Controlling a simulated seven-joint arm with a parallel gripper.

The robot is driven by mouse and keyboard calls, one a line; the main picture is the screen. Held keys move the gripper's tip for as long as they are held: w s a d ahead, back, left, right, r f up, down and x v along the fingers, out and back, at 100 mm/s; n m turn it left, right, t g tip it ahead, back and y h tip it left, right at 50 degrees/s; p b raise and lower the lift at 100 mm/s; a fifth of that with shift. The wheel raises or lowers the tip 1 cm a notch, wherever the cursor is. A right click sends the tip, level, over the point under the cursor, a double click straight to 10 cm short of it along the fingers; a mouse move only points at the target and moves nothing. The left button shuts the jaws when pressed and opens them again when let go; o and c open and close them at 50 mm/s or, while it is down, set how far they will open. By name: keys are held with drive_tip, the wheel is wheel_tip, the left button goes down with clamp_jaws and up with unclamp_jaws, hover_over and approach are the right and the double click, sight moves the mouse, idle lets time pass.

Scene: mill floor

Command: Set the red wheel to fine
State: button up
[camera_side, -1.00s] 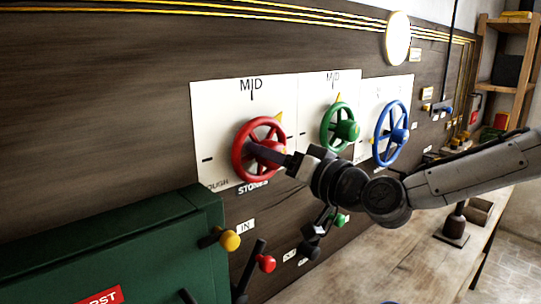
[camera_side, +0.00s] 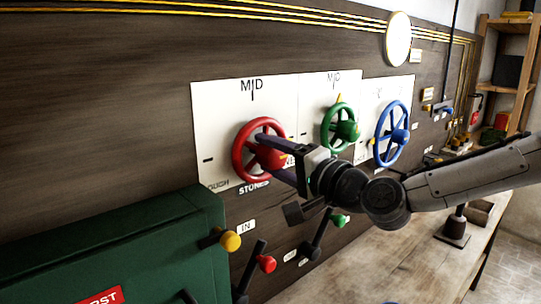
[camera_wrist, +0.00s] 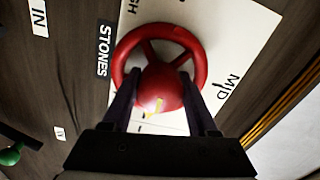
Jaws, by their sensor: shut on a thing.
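The red wheel (camera_side: 239,152) is mounted on a white scale plate (camera_side: 220,112) marked MID at the top, with ROUGH at lower left and STONES below. Letters ending in "NE" show partly at right, behind my gripper. My gripper (camera_side: 270,153) is shut on the red wheel's hub, one finger on each side. In the wrist view, the red wheel (camera_wrist: 203,65) fills the upper middle, with my gripper (camera_wrist: 159,82) around its hub. A yellow mark shows on or by the hub. No yellow pointer shows at the rim in the side view.
A green wheel (camera_side: 347,131) and a blue wheel (camera_side: 399,136) are on the panel to the right. Below the red wheel are levers with yellow (camera_side: 230,240), red (camera_side: 267,264) and green knobs. A green cabinet (camera_side: 110,245) stands at lower left.

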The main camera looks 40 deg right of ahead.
drive_tip(key=shift+m, duration=0.4)
drive_tip(key=o, duration=1.4)
drive_tip(key=shift+c, duration=0.2)
drive_tip(key=s, duration=1.4)
